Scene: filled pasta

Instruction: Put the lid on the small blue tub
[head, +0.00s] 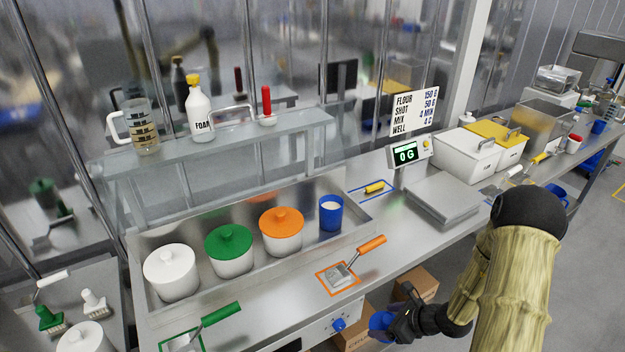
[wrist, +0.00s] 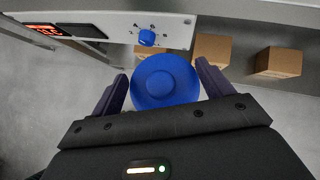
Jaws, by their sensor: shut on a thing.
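The small blue tub (head: 331,214) stands uncovered at the right end of the steel tray, with white contents showing inside. My gripper (head: 388,318) is shut on the blue lid (head: 379,325), in front of the counter's front edge and below its top. In the wrist view the round blue lid (wrist: 165,82) sits between the two fingers of my gripper (wrist: 165,88), its knob facing the camera. The tub is not in the wrist view.
Tubs with white, green (head: 229,250) and orange (head: 281,231) lids share the tray (head: 365,225) with the blue tub. An orange-handled scoop (head: 345,272) lies in front of the tray. A control panel with a blue knob (wrist: 147,38) is close to the lid. Cardboard boxes (wrist: 278,62) stand below.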

